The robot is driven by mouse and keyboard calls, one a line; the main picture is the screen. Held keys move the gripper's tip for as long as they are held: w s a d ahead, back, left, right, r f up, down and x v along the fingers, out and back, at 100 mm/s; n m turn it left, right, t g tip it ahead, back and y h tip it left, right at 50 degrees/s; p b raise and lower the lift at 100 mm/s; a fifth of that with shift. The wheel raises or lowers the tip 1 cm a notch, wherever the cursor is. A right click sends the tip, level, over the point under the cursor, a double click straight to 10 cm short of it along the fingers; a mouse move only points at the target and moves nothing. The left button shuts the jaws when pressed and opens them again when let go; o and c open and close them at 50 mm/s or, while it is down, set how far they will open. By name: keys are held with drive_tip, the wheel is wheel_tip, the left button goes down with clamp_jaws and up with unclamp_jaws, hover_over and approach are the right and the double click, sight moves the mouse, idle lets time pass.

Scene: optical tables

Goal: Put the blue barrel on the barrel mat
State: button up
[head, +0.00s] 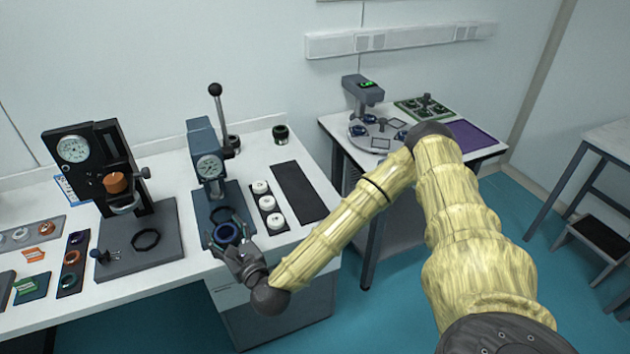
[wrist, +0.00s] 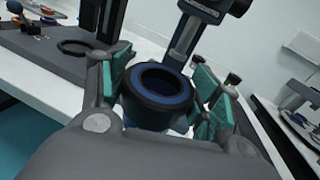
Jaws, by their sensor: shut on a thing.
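The blue barrel (head: 228,232) is a short ring with a dark rim, at the front of the blue-grey press. In the wrist view the barrel (wrist: 160,92) sits upright between the teal finger pads, its open top facing me. My gripper (head: 236,243) is shut on it; its fingertips (wrist: 163,95) flank it on both sides. I cannot tell whether the barrel touches the press base. Which surface is the barrel mat is not marked: a bare dark mat (head: 299,178) lies right of the press, and a dark strip (head: 73,249) with several coloured rings lies at far left.
The blue-grey lever press (head: 205,150) stands close behind my gripper. A dark strip with white rings (head: 268,203) lies to its right. A black dial stand (head: 88,160) with an orange part stands left. Another table (head: 460,165) is at the back right.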

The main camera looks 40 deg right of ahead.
sight(234, 224)
drive_tip(key=shift+h, duration=0.3)
drive_tip(key=w+d+b, duration=0.1)
drive_tip(key=b, duration=0.1)
drive_tip(key=w+d+f+b, duration=0.1)
drive_tip(key=d+b, duration=0.1)
drive_tip(key=shift+w+d, duration=0.25)
drive_tip(key=shift+w, duration=0.1)
drive_tip(key=d+m+g+h+b, duration=0.2)
drive_tip(key=d+m+h+b, duration=0.3)
drive_tip(key=d+b, duration=1.4)
drive_tip(key=shift+w+d+r+g+b, duration=0.25)
drive_tip(key=shift+w+d+g+b, duration=0.05)
drive_tip(key=shift+b, duration=0.7)
drive_tip(key=shift+s+d+m+h+b, duration=0.15)
drive_tip(key=shift+s+d+h+b, duration=0.05)
drive_tip(key=shift+d+b, duration=0.2)
drive_tip(key=shift+s+d+m+h+b, duration=0.15)
drive_tip(key=shift+d+h+b, duration=0.1)
drive_tip(key=shift+d, duration=0.2)
drive_tip(key=x, duration=0.5)
drive_tip(key=d+x, duration=0.1)
drive_tip(key=x, duration=0.4)
drive_tip(key=d+p+x, duration=0.1)
drive_tip(key=x, duration=0.4)
drive_tip(key=shift+d+r, duration=0.1)
drive_tip(key=shift+f, duration=1.75)
